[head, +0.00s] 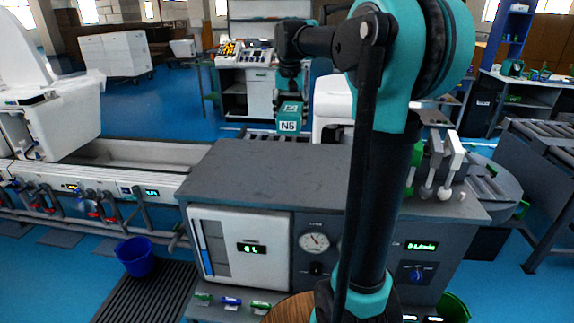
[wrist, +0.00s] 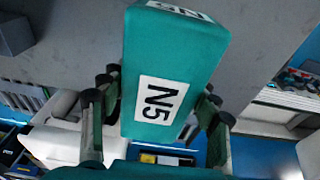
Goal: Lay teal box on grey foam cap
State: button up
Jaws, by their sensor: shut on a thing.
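The teal box (head: 291,113), with a white N5 label, hangs upright under my gripper (head: 290,92) in the head view, near the back edge of the grey counter. In the wrist view the teal box (wrist: 175,50) fills the middle, with the fingers of my gripper (wrist: 155,128) shut on its two sides. A dark grey block (wrist: 14,34) stands at the top left of the wrist view; I cannot tell whether it is the grey foam cap. I cannot make out the cap in the head view, where my arm hides part of the counter.
The grey counter top (head: 270,175) is bare left of my arm. White and green levers (head: 447,165) stand at its right. A roller conveyor (head: 545,145) is at the right.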

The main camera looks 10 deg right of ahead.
aim_at(290, 175)
notch_tip(290, 175, down, 20)
jog(key=shift+r, duration=0.25)
jog(key=shift+f, duration=0.1)
jog(key=o, duration=1.4)
